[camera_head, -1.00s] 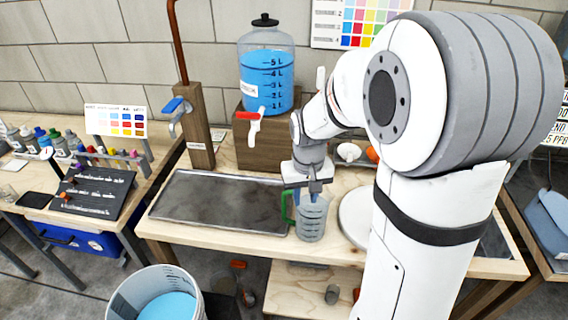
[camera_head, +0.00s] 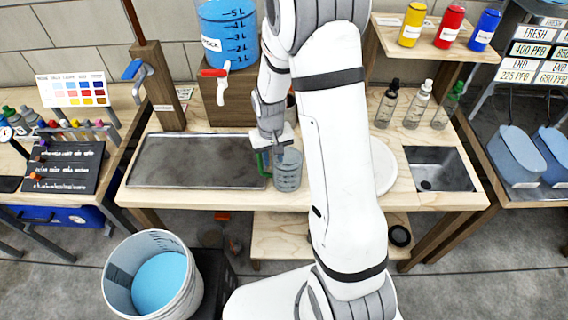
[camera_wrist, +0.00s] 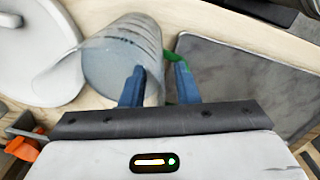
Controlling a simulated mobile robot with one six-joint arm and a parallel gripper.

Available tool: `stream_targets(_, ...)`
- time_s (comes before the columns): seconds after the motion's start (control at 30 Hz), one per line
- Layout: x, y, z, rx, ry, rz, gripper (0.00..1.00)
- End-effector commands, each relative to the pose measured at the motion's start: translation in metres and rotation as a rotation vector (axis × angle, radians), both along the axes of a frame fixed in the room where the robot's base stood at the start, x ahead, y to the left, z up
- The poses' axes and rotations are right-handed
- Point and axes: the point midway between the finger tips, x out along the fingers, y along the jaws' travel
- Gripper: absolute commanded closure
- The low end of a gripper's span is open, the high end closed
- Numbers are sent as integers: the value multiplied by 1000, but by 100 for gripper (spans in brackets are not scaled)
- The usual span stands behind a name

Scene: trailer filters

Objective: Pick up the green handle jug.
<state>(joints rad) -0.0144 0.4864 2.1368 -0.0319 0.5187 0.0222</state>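The clear measuring jug with a green handle (camera_head: 288,172) stands upright on the wooden bench, right of the grey tray. Its green handle (camera_head: 263,163) is on its left side. In the wrist view the jug (camera_wrist: 110,62) is at upper left and its handle (camera_wrist: 168,72) curves toward the right finger. My gripper (camera_head: 274,152) is low at the jug's handle side. In the wrist view my gripper (camera_wrist: 160,86) has its two blue fingers apart. The handle is between them or just behind the right one; contact cannot be told. The left finger overlaps the jug wall.
The grey tray (camera_head: 195,160) lies left of the jug; a white round plate (camera_head: 384,166) and a sink (camera_head: 440,170) are to the right. A blue-filled dispenser (camera_head: 228,35) with a red tap stands behind on a wooden block. A bucket (camera_head: 190,290) stands below in front.

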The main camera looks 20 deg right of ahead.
Motion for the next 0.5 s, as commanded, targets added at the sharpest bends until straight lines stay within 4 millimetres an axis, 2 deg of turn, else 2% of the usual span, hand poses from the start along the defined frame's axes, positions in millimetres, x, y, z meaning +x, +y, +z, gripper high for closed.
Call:
stream_targets(0.27,0,0,-4,0,0,1,72)
stream_targets(0.5,0,1,-4,0,0,1,90)
